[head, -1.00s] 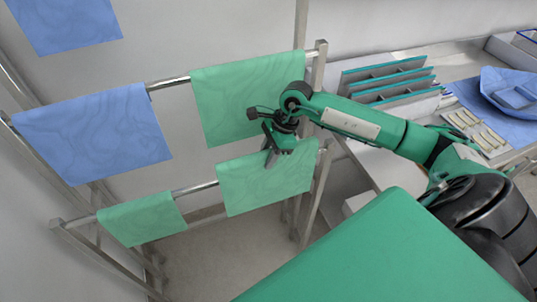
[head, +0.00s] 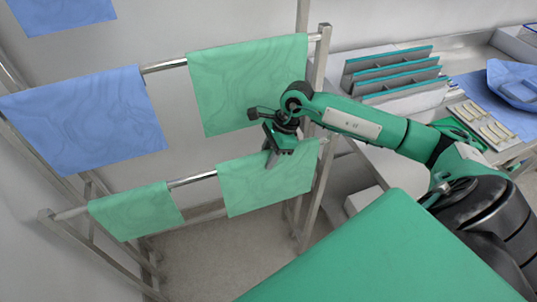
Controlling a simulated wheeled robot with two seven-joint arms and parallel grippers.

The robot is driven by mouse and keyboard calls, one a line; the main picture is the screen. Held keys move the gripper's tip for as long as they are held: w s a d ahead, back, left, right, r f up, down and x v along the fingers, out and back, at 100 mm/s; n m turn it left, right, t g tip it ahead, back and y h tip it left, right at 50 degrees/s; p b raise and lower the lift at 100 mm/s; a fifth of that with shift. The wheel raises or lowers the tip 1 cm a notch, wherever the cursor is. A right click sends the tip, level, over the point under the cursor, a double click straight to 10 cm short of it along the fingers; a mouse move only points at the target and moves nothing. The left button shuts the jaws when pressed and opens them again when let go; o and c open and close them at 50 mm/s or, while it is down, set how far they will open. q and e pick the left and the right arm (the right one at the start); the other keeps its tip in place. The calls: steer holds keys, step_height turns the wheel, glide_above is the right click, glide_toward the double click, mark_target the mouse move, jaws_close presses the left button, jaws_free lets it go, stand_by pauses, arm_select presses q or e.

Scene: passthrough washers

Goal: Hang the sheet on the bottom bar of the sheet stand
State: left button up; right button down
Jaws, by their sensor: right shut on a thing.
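The sheet stand has a bottom bar (head: 193,181) that runs up from lower left to right. A green sheet (head: 262,192) drapes over the right part of this bar, its lower edge hanging free. My right gripper (head: 271,159) points down at the upper part of this sheet and is shut on it. The fingertips are small here and partly merge with the cloth. A smaller green sheet (head: 136,211) hangs on the left part of the same bar. My left gripper is not in view.
Above, the middle bar (head: 165,66) holds a larger green sheet (head: 240,75) behind my right gripper and a blue sheet (head: 85,122) on the left. Another blue sheet (head: 60,14) hangs top left. A counter with green-edged dividers (head: 395,73) and a tray (head: 487,127) stands right.

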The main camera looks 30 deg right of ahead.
steer(key=c, duration=0.9)
jaws_free()
steer(key=b+v, duration=0.3)
steer(key=v, duration=1.1)
steer(key=shift+b, duration=0.35)
steer(key=shift+f, duration=0.1)
